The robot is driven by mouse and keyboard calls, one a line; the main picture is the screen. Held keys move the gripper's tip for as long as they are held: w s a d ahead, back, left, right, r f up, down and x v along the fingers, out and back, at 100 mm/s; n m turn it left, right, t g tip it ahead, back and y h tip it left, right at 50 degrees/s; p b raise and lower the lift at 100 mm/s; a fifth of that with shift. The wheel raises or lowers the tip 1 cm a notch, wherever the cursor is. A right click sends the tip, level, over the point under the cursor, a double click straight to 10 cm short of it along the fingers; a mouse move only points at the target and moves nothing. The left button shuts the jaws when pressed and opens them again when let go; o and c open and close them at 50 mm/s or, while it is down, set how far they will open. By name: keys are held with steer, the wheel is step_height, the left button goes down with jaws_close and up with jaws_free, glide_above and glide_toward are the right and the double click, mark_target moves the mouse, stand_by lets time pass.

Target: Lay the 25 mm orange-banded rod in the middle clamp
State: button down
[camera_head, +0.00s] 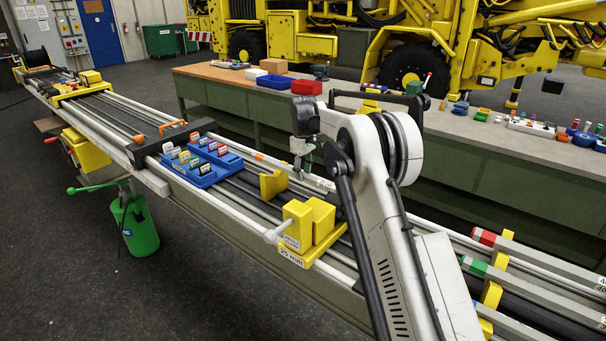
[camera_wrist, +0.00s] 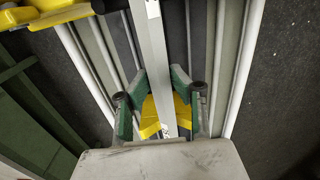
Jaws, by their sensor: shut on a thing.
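My gripper (camera_head: 303,163) is above the far side of the rail bed. In the wrist view its green-padded fingers (camera_wrist: 160,112) are shut on a pale grey bar (camera_wrist: 152,45), taken as the rod, which runs up the picture. A small orange patch (camera_head: 259,156) shows left of my gripper in the head view, in line with it, probably the rod's band; my arm hides the rod's other end. The middle clamp (camera_head: 298,226), yellow blocks with a "25 mm" label (camera_head: 291,254) and a pale lever, stands nearer the camera, apart from my gripper. A yellow piece (camera_wrist: 150,118) shows beneath the bar.
A blue tray (camera_head: 205,165) with labelled pieces and an orange-handled dark part (camera_head: 172,138) stand left on the rails. Red-banded (camera_head: 484,237) and green-banded (camera_head: 474,266) rods lie at right. A long green bench (camera_head: 470,165) with small parts runs behind.

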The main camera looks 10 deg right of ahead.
steer(key=shift+f, duration=0.3)
steer(key=shift+f+b, duration=1.1)
steer(key=shift+f, duration=0.25)
steer(key=c, duration=1.4)
jaws_free()
steer(key=shift+c, duration=0.2)
